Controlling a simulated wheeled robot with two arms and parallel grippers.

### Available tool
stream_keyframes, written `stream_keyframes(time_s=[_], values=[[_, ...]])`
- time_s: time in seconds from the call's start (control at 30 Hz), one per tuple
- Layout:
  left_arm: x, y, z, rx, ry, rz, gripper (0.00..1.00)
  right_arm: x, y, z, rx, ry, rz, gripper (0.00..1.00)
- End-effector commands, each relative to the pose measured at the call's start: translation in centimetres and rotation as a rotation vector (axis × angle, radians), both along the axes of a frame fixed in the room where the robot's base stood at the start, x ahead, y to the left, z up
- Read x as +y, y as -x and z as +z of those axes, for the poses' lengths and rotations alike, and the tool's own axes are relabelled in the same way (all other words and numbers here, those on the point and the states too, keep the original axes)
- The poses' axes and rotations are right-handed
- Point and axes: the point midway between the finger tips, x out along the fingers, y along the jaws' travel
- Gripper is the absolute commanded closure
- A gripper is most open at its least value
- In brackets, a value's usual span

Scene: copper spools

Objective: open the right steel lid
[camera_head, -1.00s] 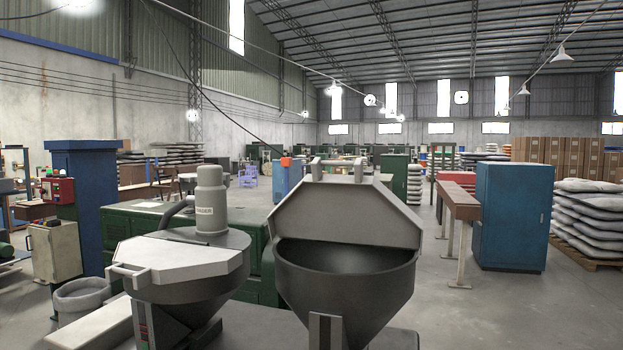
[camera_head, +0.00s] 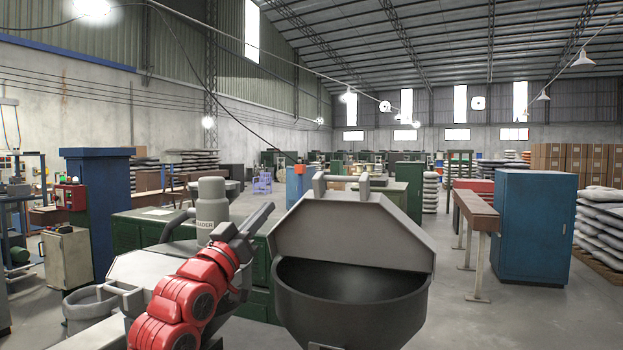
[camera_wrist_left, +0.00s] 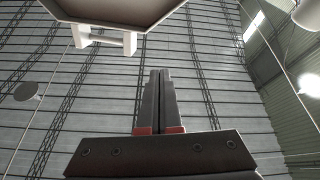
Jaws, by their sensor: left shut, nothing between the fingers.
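The right steel lid (camera_head: 345,228) is a grey plate with cut corners. It stands tilted up at the back of the right dark hopper (camera_head: 350,305), with its handle (camera_head: 340,182) at the top, and the hopper mouth is uncovered. My left gripper (camera_head: 267,211) is shut and empty, just left of the raised lid and seemingly apart from it. In the left wrist view, its closed fingers (camera_wrist_left: 160,78) point up below a pale plate, probably the right lid (camera_wrist_left: 115,8), with a handle (camera_wrist_left: 103,40). The left lid (camera_head: 140,268) lies flat, partly hidden by my red-jointed left arm. My right gripper is out of view.
A grey canister (camera_head: 212,207) stands behind my left arm. Green cabinets (camera_head: 140,232) stand behind the hoppers. A blue cabinet (camera_head: 535,225) and a brown-topped bench (camera_head: 474,212) stand to the right, with open floor before them.

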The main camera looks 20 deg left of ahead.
Motion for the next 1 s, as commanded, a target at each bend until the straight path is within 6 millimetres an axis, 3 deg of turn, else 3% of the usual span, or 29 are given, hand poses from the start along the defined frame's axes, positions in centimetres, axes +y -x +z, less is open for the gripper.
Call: stream_keyframes(time_s=[0.03,0.1,0.3,0.4,0.57,1.0], values=[[-0.9,1.2,1.9,0.04,-0.058,-0.009,1.0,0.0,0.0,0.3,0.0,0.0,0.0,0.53],[-2.1,2.4,2.9,0.107,-0.128,-0.018,1.0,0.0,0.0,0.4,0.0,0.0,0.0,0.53],[-3.7,4.6,3.4,0.228,-0.252,-0.008,1.0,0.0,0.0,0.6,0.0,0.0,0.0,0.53],[-4.0,4.4,3.4,0.248,-0.265,-0.008,1.0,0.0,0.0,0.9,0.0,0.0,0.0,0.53],[-4.6,2.3,3.9,0.25,-0.262,-0.015,1.0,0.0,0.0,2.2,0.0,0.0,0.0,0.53],[-6.4,-6.3,5.5,0.252,-0.261,-0.011,1.0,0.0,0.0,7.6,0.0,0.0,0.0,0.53]])
